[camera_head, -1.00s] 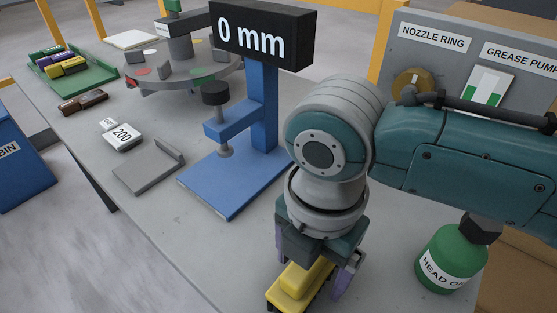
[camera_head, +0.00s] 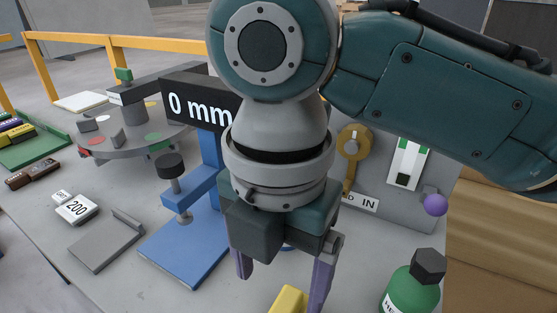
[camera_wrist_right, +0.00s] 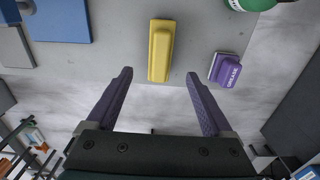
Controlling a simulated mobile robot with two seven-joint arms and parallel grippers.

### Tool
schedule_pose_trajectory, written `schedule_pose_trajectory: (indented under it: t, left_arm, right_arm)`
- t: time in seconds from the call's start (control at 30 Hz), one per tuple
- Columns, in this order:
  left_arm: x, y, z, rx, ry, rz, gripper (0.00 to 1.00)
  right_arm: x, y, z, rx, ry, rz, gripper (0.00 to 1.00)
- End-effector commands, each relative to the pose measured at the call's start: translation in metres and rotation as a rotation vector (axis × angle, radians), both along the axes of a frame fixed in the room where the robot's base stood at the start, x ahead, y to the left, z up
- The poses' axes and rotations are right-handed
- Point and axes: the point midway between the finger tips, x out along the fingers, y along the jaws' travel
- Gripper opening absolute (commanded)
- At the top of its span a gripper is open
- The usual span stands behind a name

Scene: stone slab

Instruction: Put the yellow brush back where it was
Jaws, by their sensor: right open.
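The yellow brush (camera_head: 288,300) lies on the grey table near the bottom edge of the head view, partly cut off. In the right wrist view the whole yellow brush (camera_wrist_right: 161,50) shows, lying lengthwise on the table close to its edge. My right gripper (camera_head: 280,280) is open and empty above the brush. In the right wrist view its purple fingers (camera_wrist_right: 160,85) are spread wide, with the brush beyond the tips and between their lines. The left gripper is not in view.
A purple block labelled GREASE (camera_wrist_right: 227,70) lies right of the brush. A green bottle (camera_head: 411,290) stands at right. A blue gauge stand (camera_head: 175,255), grey plate (camera_head: 98,250) and 200 block (camera_head: 76,209) are left.

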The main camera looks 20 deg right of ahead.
Motion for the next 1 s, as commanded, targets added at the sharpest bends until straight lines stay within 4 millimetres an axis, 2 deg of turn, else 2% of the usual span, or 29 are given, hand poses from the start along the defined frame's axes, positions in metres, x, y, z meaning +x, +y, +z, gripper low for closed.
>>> schedule_pose_trajectory:
  t: [0.07, 0.17, 0.27, 0.33, 0.43, 0.5, 0.63, 0.7, 0.8, 1.0]
  left_arm:
    - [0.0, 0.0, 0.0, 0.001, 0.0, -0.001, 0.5]
    - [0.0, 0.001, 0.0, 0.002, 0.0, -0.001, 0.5]
    - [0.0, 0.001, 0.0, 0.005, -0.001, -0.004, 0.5]
    - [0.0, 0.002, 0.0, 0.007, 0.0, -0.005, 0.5]
    - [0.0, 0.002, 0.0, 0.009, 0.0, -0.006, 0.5]
    - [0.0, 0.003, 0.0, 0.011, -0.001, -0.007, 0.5]
    - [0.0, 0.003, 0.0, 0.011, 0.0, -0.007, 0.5]
    - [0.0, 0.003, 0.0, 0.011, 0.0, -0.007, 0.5]
    - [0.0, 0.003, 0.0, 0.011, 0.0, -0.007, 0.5]
    - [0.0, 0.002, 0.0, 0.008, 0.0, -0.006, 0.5]
  right_arm:
    - [-0.006, 0.006, -0.004, 0.027, -0.001, -0.043, 0.86]
    - [-0.021, 0.02, -0.011, 0.11, -0.007, -0.202, 0.86]
    - [-0.041, 0.032, -0.018, 0.227, -0.01, -0.503, 0.86]
    - [-0.053, 0.029, -0.02, 0.299, -0.01, -0.776, 0.86]
    - [-0.069, 0.007, -0.024, 0.358, -0.017, -1.181, 0.86]
    - [-0.082, -0.016, -0.025, 0.37, -0.037, -1.441, 0.86]
    - [-0.104, -0.06, -0.026, 0.357, -0.1, -1.807, 0.86]
    - [-0.114, -0.077, -0.024, 0.346, -0.134, -1.928, 0.86]
    - [-0.121, -0.091, -0.023, 0.337, -0.166, -2.019, 0.86]
    - [-0.122, -0.094, -0.023, 0.335, -0.173, -2.041, 0.86]
